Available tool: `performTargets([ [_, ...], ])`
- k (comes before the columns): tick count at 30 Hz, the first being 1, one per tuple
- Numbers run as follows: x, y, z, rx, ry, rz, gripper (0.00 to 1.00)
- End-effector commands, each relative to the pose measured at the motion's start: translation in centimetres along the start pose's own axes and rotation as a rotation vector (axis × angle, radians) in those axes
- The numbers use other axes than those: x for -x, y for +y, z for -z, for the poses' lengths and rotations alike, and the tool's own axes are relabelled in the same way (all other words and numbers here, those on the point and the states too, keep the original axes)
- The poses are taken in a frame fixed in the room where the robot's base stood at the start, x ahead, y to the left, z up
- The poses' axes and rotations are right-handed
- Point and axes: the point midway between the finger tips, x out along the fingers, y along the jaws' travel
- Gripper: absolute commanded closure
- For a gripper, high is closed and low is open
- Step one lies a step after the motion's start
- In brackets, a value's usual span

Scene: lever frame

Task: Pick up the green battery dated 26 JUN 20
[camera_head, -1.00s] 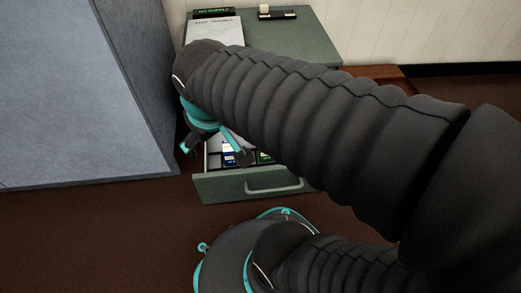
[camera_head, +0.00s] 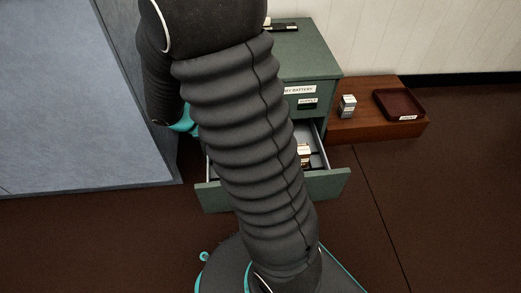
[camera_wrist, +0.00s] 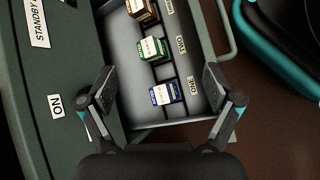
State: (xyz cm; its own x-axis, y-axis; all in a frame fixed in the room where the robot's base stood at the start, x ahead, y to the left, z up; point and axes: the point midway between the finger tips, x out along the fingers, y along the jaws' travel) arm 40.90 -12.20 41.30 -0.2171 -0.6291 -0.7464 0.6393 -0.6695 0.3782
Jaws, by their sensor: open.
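In the wrist view, a green battery (camera_wrist: 152,49) with a white label on top sits in the middle compartment of an open drawer (camera_wrist: 203,45); its date is too small to read. A blue battery (camera_wrist: 165,93) sits in the compartment nearer my gripper, and a brown battery (camera_wrist: 142,11) in the farther one. My gripper (camera_wrist: 160,76) is open, its fingers spread to either side of the blue battery in the picture, with nothing between them held. In the head view, my arm hides the gripper and the green battery; the brown battery (camera_head: 304,152) shows in the drawer (camera_head: 326,187).
The green cabinet (camera_head: 307,62) stands behind the drawer. A low brown stand (camera_head: 372,132) to its right holds a small pale box (camera_head: 347,105) and a dark red tray (camera_head: 400,103). A large grey block (camera_head: 70,90) stands at left. Drawer walls surround the batteries.

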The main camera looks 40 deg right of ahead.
Motion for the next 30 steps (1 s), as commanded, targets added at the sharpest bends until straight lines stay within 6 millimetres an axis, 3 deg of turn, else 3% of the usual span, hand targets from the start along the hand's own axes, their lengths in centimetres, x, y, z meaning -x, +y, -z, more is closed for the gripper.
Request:
performTargets([
  [10, -6.2, 0.9, 4.7, 0.293, -0.203, -0.119, 0.10],
  [21, -13.0, 0.1, 9.5, 0.595, -0.356, -0.237, 0.10],
  [30, -15.6, -0.4, 11.0, 0.695, -0.394, -0.275, 0.10],
])
